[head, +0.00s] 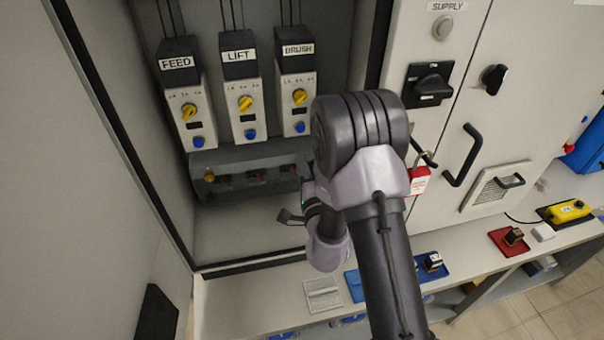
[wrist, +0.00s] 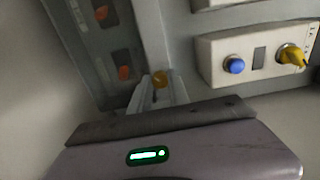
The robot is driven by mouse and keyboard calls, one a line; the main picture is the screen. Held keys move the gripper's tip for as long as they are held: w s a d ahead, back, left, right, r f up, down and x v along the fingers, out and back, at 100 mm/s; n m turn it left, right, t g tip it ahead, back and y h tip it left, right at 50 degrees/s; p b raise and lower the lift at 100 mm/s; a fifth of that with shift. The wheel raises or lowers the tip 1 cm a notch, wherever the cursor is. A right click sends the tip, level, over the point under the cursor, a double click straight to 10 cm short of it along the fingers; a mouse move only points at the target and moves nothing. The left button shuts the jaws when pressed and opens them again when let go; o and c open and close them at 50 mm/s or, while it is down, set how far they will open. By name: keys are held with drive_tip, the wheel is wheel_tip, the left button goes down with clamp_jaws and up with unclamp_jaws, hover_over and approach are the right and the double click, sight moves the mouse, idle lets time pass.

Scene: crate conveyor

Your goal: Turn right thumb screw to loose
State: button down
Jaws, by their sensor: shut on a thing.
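The right thumb screw (wrist: 160,79) is a small brass knob, seen in the wrist view between the fingertips of my gripper (wrist: 158,93). My gripper is shut on it. In the head view my arm hides this screw and most of the gripper. The terminal cover (head: 246,157) is a grey strip below the switch modules, with a dark window showing reddish parts inside. It also shows in the wrist view (wrist: 85,45), beside the screw. The left thumb screw (head: 209,176) is brass and sits at the cover's left end.
Modules labelled FEED (head: 187,110), LIFT (head: 243,105) and BRUSH (head: 298,95) stand above the cover, each with a yellow knob and blue button. A red padlock (head: 419,181) hangs right of my arm. A bench (head: 465,255) with trays runs below; the cabinet's left wall is close.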

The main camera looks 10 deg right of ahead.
drive_tip(key=shift+w+n+b, duration=0.1)
drive_tip(key=shift+n+b, duration=2.9)
drive_tip(key=shift+n, duration=1.9)
drive_tip(key=shift+r, duration=0.1)
drive_tip(key=c, duration=1.2)
unclamp_jaws()
drive_tip(key=shift+c, duration=0.2)
drive_tip(key=shift+d+f, duration=0.15)
drive_tip(key=shift+f, duration=0.05)
